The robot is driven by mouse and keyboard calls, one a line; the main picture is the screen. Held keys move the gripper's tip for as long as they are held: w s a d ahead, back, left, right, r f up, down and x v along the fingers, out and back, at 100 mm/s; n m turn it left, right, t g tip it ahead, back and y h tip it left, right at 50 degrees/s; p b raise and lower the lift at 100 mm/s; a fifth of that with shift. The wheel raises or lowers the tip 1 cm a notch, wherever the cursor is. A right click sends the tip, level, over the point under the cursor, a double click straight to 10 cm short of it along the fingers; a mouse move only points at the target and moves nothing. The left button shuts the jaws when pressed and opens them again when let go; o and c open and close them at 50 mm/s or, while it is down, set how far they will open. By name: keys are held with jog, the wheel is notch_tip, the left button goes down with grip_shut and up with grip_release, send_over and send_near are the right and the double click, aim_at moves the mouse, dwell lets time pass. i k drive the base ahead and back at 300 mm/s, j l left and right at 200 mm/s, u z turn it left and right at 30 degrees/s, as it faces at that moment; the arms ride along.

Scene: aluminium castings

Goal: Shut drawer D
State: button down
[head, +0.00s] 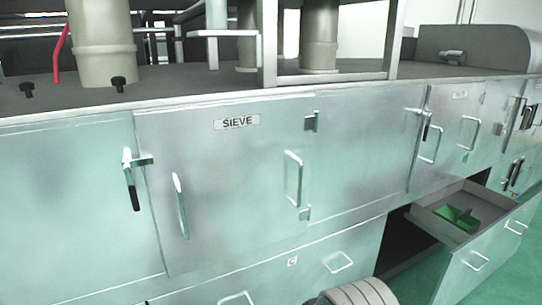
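One drawer (437,212) in the lower row at the right stands pulled out from the metal cabinet. Its front panel (492,262) carries two handles, and a dark gap (403,243) shows between it and the cabinet. I see no letter on it, so I cannot confirm from a label that it is drawer D. A green divided piece (458,219) lies inside. The drawer to its left, marked C (292,261), is shut. My gripper is not clearly in view; a ribbed pale cylinder at the bottom edge hides part of the lower front.
Above the drawers is a row of shut doors, one labelled SIEVE (237,122), with protruding handles (293,178) and latches (132,178). The cabinet top (190,82) bears posts and a frame. Green floor (512,283) shows beside the open drawer at the lower right.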

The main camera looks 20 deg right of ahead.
aim_at(506, 220)
jog(key=i+l+z, duration=0.1)
jog(key=l, duration=0.3)
jog(key=i+l, duration=0.1)
jog(key=l, duration=0.3)
jog(key=i+l+z, duration=0.15)
jog(key=l, duration=0.3)
jog(key=l+z, duration=0.1)
jog(key=l, duration=0.3)
jog(key=i+l, duration=0.2)
jog(key=l, duration=0.15)
jog(key=i+l, duration=0.2)
jog(key=l, duration=0.2)
jog(key=i+l+z, duration=0.15)
jog(key=l, duration=0.25)
jog(key=i+l, duration=0.3)
jog(key=l+z, duration=0.05)
jog(key=l, duration=0.05)
